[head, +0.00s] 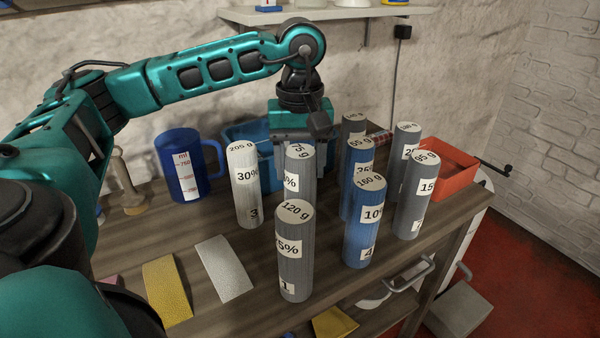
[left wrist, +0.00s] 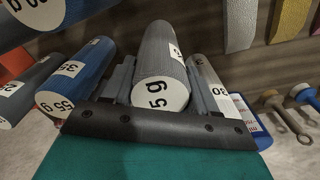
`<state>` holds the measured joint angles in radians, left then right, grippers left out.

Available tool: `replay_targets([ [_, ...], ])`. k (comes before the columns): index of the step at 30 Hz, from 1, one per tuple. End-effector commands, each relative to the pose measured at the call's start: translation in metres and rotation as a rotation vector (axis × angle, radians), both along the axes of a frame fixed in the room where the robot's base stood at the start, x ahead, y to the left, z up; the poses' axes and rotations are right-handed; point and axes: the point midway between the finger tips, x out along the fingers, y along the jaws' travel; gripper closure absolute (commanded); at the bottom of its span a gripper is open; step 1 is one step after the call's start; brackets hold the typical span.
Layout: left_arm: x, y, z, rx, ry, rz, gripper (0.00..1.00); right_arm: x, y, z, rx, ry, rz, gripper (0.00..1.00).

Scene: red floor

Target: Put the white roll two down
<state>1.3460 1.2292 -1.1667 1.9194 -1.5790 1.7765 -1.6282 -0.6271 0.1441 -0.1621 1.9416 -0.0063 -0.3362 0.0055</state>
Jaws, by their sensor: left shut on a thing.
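The white roll (head: 246,190), marked 205 g, 30% and 3, stands upright on the wooden table; it also shows in the left wrist view (left wrist: 208,84), just right of the gripper. My left gripper (head: 301,168) reaches down from above and is shut on a grey roll (head: 296,195) marked 75 g, behind the roll marked 120 g. In the left wrist view the grey roll (left wrist: 161,62) sits between the two fingers. Its lower part is partly hidden in the head view. My right gripper is not in view.
A grey roll (head: 294,260) marked 120 g stands in front. Blue rolls (head: 365,225) and grey rolls (head: 413,200) crowd the right. A blue mug (head: 181,178), blue bin (head: 235,130) and red box (head: 450,180) stand behind. White (head: 224,268) and yellow strips (head: 167,290) lie front left.

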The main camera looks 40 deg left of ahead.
Motion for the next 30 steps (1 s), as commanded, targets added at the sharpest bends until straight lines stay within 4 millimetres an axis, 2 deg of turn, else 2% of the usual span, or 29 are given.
replay_targets([
  [1,-0.001,0.0,-0.009,0.001,0.002,0.0,0.89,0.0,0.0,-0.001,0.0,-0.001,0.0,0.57],
  [4,0.0,0.0,-0.017,0.001,-0.001,-0.001,0.89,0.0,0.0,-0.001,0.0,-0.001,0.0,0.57],
  [16,0.0,0.0,-0.024,-0.001,-0.001,-0.001,0.89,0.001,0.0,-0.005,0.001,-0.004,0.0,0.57],
  [17,0.0,0.0,-0.024,0.0,0.0,-0.001,0.41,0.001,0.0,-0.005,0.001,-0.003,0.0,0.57],
  [24,0.0,0.0,-0.023,0.0,0.0,-0.001,0.18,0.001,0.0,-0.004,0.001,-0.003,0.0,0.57],
  [30,0.0,0.0,-0.023,0.0,0.0,-0.001,0.17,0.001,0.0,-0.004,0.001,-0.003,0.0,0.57],
])
